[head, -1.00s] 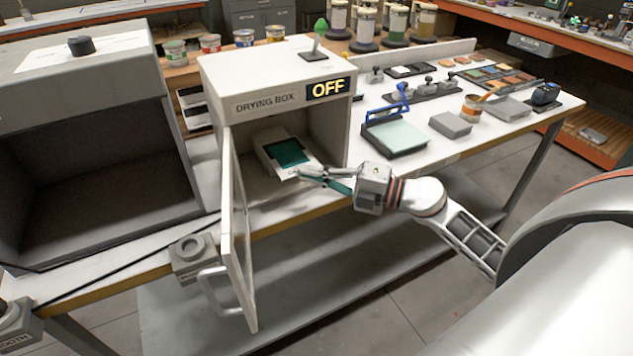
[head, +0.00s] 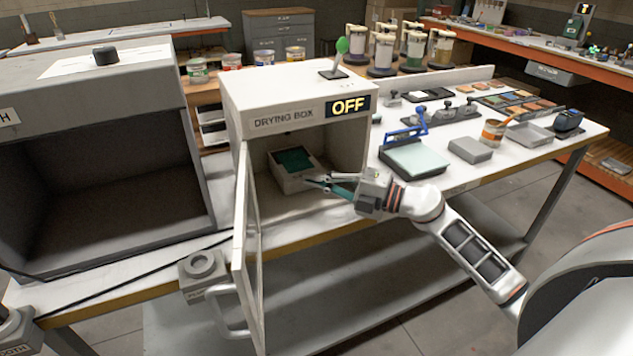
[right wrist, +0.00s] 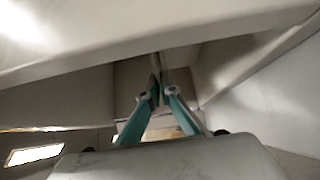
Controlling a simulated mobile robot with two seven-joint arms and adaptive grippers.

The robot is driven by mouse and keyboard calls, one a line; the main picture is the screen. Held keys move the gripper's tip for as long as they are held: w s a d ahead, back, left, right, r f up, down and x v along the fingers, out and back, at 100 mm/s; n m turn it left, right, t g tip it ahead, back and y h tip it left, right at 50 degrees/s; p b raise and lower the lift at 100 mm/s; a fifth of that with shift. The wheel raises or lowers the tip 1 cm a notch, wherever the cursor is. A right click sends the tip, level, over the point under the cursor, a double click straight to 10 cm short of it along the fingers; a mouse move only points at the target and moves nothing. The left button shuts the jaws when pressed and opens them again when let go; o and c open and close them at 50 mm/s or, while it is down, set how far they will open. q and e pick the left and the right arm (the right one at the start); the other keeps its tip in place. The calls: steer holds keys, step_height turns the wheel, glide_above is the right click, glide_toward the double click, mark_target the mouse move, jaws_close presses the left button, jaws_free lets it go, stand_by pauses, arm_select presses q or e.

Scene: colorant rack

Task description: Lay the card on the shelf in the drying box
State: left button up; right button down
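The drying box (head: 283,96) stands on the table with its front open and its sign reading OFF. The card (head: 294,160), with a dark teal patch, is inside the box, over the pale shelf (head: 300,184). Whether it rests flat on the shelf cannot be told. My right gripper (head: 312,182) is at the box opening, its fingertips at the near right edge of the card. In the right wrist view its fingers (right wrist: 158,88) converge on a thin upright strip, seemingly the card edge-on. My left gripper is not in view.
The box door (head: 250,245) is swung open toward me, left of my right arm. A dark grey booth (head: 95,90) stands at left. A press with a pale green plate (head: 414,158) and a grey block (head: 470,149) stand at right.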

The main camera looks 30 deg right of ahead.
steer(key=shift+f+b, duration=0.3)
steer(key=shift+f, duration=0.25)
stand_by(0.5)
steer(key=c, duration=1.8)
jaws_free()
steer(key=shift+s+a+r+p, duration=0.1)
steer(key=shift+s+p, duration=0.85)
steer(key=shift+s, duration=1.25)
steer(key=shift+s+a+p, duration=0.15)
steer(key=shift+s+p, duration=0.55)
steer(key=shift+s, duration=1.6)
